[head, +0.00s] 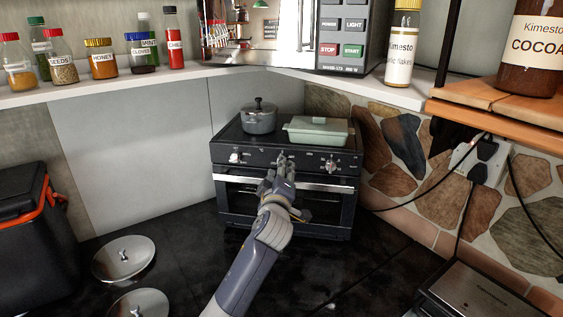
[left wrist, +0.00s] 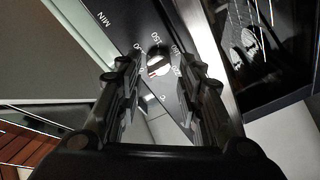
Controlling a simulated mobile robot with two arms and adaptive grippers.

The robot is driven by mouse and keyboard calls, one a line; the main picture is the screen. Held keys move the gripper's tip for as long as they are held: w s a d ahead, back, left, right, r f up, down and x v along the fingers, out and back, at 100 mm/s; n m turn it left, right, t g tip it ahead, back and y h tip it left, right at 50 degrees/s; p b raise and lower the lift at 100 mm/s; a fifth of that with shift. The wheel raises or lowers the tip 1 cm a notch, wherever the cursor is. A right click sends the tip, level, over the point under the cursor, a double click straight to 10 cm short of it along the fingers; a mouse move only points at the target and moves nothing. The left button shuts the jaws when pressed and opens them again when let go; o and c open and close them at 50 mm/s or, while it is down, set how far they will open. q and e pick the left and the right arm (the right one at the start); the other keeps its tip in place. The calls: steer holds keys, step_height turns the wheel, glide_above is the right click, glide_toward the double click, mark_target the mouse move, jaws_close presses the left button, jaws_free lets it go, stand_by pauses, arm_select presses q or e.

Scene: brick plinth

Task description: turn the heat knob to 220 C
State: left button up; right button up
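A small oven (head: 285,185) stands at the back of the dark counter, with a black control strip above its door. In the left wrist view a round knob (left wrist: 158,62) with a pale bar sits on that strip, ringed by white numbers, one reading 150. My left gripper (head: 283,165) is in front of the middle of the strip and covers this part in the head view. Its fingers (left wrist: 157,68) are open, one on each side of the knob, with gaps showing. The exact setting is too small to read. My right gripper is in neither view.
The oven has a left knob (head: 236,157) and a right knob (head: 331,165). A grey pot (head: 259,120) and a lidded green dish (head: 317,132) stand on top. Pan lids (head: 124,257) and a black box (head: 35,220) are at left. The counter before the oven is clear.

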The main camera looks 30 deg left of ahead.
arm_select(q)
steer(key=p+x, duration=0.1)
steer(key=x, duration=0.2)
steer(key=shift+a+r, duration=0.1)
steer(key=c, duration=0.8)
steer(key=shift+m+b, duration=0.4)
